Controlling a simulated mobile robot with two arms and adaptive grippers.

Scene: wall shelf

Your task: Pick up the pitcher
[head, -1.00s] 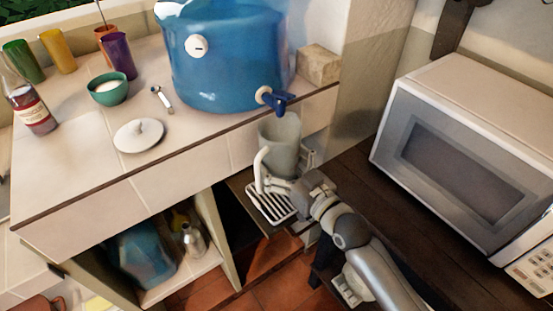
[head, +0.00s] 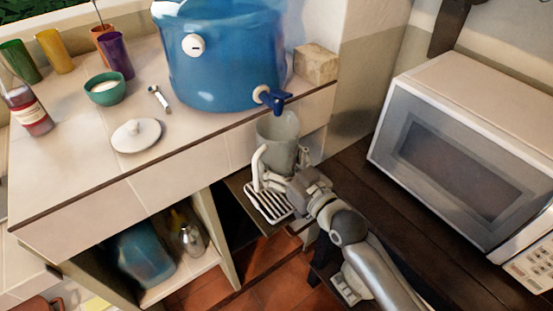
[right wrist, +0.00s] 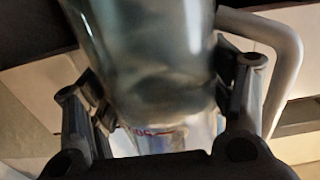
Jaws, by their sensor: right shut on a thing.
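The pitcher (head: 279,132) is a translucent grey-white vessel with a white handle (head: 258,170) on its left side in the head view. It stands upright below the blue tap, over a small white slatted rack (head: 268,203). My right gripper (head: 284,181) is at the pitcher's lower part, and its arm comes in from the lower right. In the right wrist view the pitcher's body (right wrist: 155,70) fills the space between the two fingers (right wrist: 160,105), with the handle (right wrist: 285,50) at the right. I cannot tell whether the pitcher touches the rack. My left gripper is not in view.
A large blue water container (head: 222,60) with a blue tap (head: 272,97) stands on the tiled counter (head: 75,180), right above the pitcher. A white lid (head: 137,135), a green bowl (head: 105,89) and cups are at the left. A microwave (head: 455,165) is at the right.

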